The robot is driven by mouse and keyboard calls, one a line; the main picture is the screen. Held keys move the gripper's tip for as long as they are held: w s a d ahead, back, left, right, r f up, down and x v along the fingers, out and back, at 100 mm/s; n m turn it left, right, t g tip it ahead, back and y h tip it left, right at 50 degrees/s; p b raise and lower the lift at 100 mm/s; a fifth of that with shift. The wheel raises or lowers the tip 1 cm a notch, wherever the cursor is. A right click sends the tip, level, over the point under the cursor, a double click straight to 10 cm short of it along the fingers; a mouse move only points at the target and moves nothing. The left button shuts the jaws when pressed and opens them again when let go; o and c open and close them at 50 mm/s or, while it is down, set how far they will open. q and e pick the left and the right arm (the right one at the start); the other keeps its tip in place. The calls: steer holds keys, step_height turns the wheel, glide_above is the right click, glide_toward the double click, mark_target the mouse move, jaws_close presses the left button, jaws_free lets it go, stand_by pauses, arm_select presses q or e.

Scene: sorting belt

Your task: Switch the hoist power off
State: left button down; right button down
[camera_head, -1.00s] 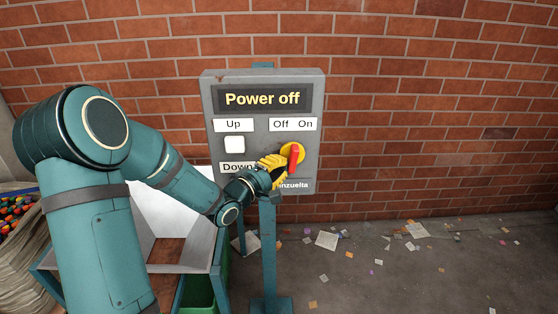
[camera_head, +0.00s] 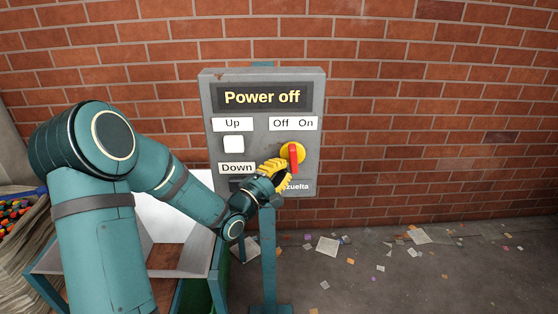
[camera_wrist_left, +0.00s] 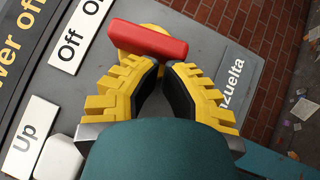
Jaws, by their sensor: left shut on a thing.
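A grey control box (camera_head: 213,130) stands on a post in front of the wall. Its screen (camera_head: 262,97) reads "Power off". A red switch handle (camera_head: 294,158) sits on a round yellow base (camera_head: 286,150) below the "Off" and "On" labels (camera_head: 293,123). The handle points nearly straight down in the head view. My left gripper (camera_head: 284,169), with yellow ridged fingers, is at the handle's lower left. My right gripper is not in view.
A white button (camera_head: 234,144) sits between the "Up" and "Down" labels on the box. Paper scraps (camera_head: 328,245) litter the floor at the right, which is otherwise clear.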

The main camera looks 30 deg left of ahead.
arm_select(q)
steer(key=shift+w+d+f+b, duration=0.1)
steer(key=shift+d+f+b, duration=0.05)
steer(key=shift+b, duration=0.35)
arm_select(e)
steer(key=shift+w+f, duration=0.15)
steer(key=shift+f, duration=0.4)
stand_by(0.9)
